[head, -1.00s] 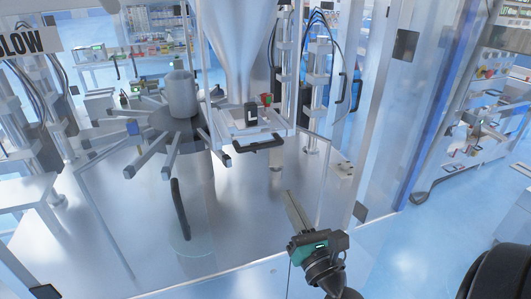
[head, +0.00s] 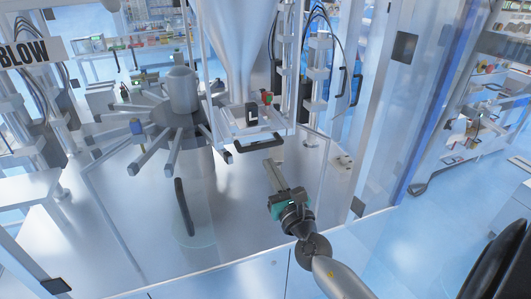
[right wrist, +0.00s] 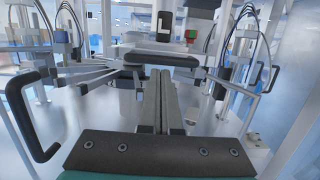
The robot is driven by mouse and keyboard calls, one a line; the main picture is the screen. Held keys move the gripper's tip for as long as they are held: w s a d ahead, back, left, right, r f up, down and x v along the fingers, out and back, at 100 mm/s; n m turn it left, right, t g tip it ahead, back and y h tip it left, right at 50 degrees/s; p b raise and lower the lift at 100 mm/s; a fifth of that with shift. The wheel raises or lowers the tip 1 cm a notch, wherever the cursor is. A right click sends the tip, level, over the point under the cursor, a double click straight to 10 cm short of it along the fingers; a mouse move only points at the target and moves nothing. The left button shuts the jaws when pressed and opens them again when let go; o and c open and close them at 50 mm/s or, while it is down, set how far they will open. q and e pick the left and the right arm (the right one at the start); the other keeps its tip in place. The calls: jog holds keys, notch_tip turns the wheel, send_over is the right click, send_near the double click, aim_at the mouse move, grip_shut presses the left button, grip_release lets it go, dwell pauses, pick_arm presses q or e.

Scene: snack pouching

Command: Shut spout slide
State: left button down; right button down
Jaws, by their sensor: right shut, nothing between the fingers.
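The steel hopper spout (head: 243,60) hangs over the machine. At its lower end is a pale slide frame (head: 240,122) with a black bar handle (head: 258,144) at its front. My right gripper (head: 271,163) is shut and empty, its long fingers pointing up towards the handle from just in front. In the right wrist view, the shut fingers (right wrist: 160,75) end just under the black handle (right wrist: 160,60). I cannot tell whether they touch it. How far the slide stands out is unclear. My left gripper is not in view.
A carousel with several radiating arms (head: 155,152) stands left of the spout. A black upright handle (head: 183,207) is on the clear front panel. An open clear door (head: 370,110) stands to the right. The inner floor around my arm is mostly free.

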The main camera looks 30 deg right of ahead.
aim_at(260, 146)
jog(key=shift+x, duration=1.9)
jog(key=shift+w, duration=0.15)
jog(key=x, duration=0.2)
jog(key=f+x, duration=0.1)
jog(key=x, duration=0.1)
jog(key=shift+b, duration=0.35)
jog(key=shift+w+r, duration=0.1)
jog(key=shift+r, duration=0.25)
jog(key=shift+d, duration=0.1)
